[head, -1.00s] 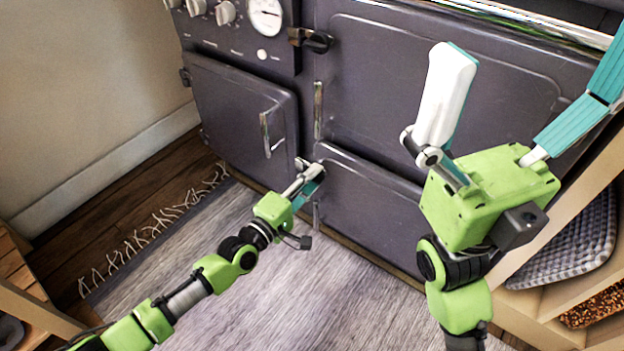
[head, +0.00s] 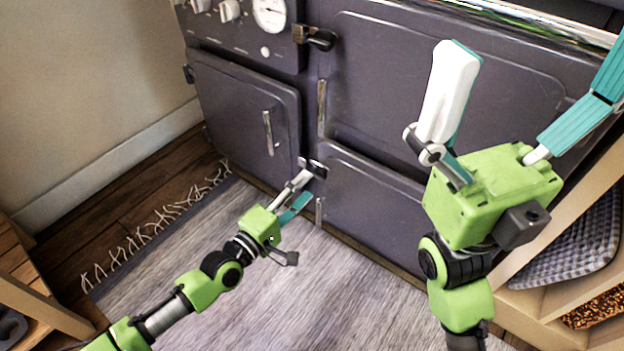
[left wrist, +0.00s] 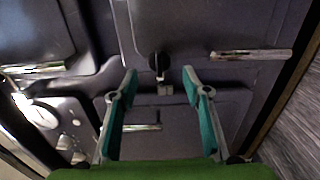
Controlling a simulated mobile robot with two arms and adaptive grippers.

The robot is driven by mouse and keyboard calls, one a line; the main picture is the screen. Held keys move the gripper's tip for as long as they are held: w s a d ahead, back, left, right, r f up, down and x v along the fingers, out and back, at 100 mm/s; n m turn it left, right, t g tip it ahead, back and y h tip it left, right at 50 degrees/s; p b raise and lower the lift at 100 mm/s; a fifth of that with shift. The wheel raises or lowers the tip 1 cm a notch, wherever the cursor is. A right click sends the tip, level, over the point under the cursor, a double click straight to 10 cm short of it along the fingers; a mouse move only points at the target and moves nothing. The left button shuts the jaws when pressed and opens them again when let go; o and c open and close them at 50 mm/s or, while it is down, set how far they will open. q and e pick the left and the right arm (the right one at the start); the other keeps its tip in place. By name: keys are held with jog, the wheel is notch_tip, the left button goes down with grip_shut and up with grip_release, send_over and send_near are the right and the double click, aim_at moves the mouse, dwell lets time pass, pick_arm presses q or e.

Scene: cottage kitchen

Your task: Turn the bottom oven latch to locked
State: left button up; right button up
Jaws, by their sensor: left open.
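The bottom oven latch (head: 316,168) is a small dark knob with a metal part, near the upper left corner of the lower right oven door (head: 370,205). My left gripper (head: 303,190) is open, just in front of and slightly below the latch in the head view, with its tips close to it. In the left wrist view the latch (left wrist: 157,64) shows between and just beyond the two spread teal fingertips (left wrist: 160,75). I cannot tell whether a finger touches it. My right gripper (head: 540,45) is open and empty in front of the upper right door.
A similar dark upper latch (head: 314,37) sits beside the gauge (head: 269,14). The left door (head: 240,105) has a vertical metal handle (head: 268,132). A grey rug (head: 270,290) covers the floor. A wooden shelf with a checked cloth (head: 575,245) stands at the right.

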pick_arm(q)
jog(key=v, duration=0.7)
dwell(0.4)
